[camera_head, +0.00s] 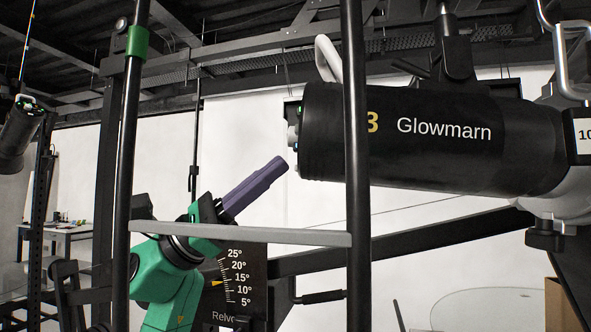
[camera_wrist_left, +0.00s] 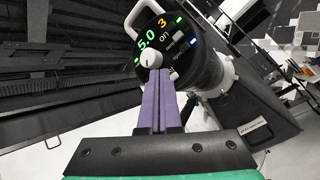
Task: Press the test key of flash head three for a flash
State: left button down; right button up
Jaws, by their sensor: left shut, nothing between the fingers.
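Flash head three (camera_head: 440,140) is a black cylinder marked "3 Glowmarn", lying nearly level at the upper right of the head view. In the left wrist view its rear panel (camera_wrist_left: 168,40) faces me, with a green "5.0", a yellow "3", the word "on", a white knob (camera_wrist_left: 151,60) and small lit keys at the right. My left gripper (camera_head: 281,163) has purple fingers, shut and empty, just left of and below the panel. In the left wrist view the fingertips (camera_wrist_left: 160,76) overlap the panel's lower part just below the knob; I cannot tell whether they touch. My right gripper is out of view.
Two dark upright posts (camera_head: 356,240) and a grey crossbar (camera_head: 240,235) frame my left arm. An angle scale plate (camera_head: 238,280) stands below it. Another flash head (camera_head: 17,130) hangs at the far left. A cardboard box (camera_head: 560,305) is at the lower right.

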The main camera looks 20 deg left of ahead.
pick_arm(q)
jog(key=shift+a, duration=0.3)
jog(key=shift+s, duration=0.1)
jog(key=a, duration=0.3)
jog(key=s+a, duration=0.1)
jog(key=a, duration=0.1)
jog(key=shift+r, duration=0.25)
jog(key=shift+d, duration=0.1)
dwell(0.5)
